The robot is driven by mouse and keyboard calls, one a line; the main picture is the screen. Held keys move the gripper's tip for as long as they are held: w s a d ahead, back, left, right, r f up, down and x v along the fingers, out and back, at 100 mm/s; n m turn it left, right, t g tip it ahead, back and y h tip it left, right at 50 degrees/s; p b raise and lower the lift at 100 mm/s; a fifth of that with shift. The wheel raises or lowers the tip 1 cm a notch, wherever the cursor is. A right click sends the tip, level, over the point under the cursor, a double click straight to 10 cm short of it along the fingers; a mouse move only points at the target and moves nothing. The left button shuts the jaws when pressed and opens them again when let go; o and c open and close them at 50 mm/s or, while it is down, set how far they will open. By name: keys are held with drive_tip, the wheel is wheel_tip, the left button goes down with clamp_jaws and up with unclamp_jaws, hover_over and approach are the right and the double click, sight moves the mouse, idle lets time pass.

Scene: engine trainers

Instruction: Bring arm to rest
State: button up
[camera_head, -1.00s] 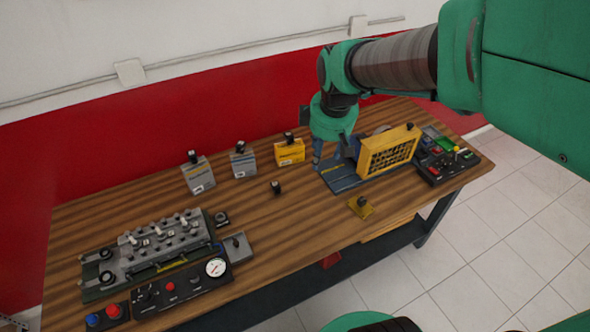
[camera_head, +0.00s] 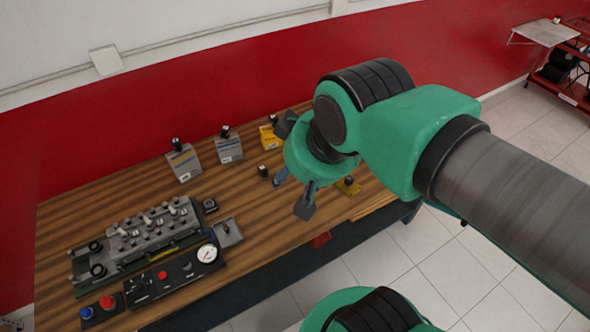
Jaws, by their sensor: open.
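My gripper (camera_head: 293,193) is at the end of my green and grey arm, above the right part of the wooden workbench (camera_head: 100,208). Its grey fingers are apart and nothing shows between them. My arm hides the bench's right end. A small black-knobbed piece (camera_head: 263,171) stands on the bench just left of my gripper.
Two grey boxes (camera_head: 184,163) (camera_head: 228,149) and a yellow box (camera_head: 270,136) stand along the back. An engine head trainer (camera_head: 150,230) and a gauge panel (camera_head: 175,277) fill the left. A red wall (camera_head: 200,90) runs behind. Tiled floor (camera_head: 430,245) lies right.

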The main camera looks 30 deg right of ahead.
idle(0.3)
wheel_tip(320, 180, down, 7)
drive_tip(key=b, duration=0.7)
drive_tip(key=shift+f, duration=0.2)
drive_tip(key=shift+r, duration=0.1)
idle(0.9)
